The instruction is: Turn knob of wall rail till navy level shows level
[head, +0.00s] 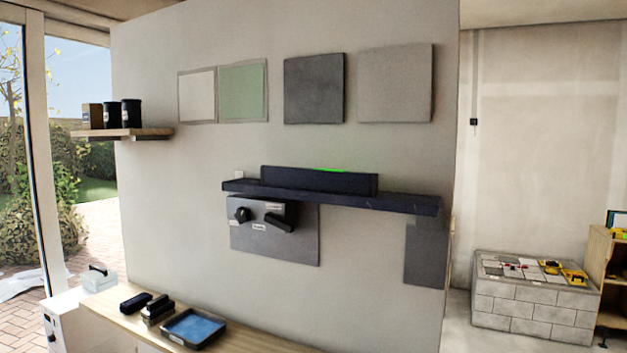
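The dark wall rail (405,202) is mounted on the light wall and runs down to the right in the head view. The navy level (315,182) lies along the rail, with a bright green strip (328,170) on its top edge. I cannot read a bubble from here. Below the rail's left part is a grey panel (270,245). On it are a black round knob (242,214) and a black lever-like handle (280,223), with small white labels too small to read. Neither of my grippers is in view.
A wooden bench (130,318) below holds dark tools and a blue-bottomed tray (193,328). A small shelf (122,133) with dark canisters is at upper left. A block stand (535,308) with tiles is at right. The space before the panel looks clear.

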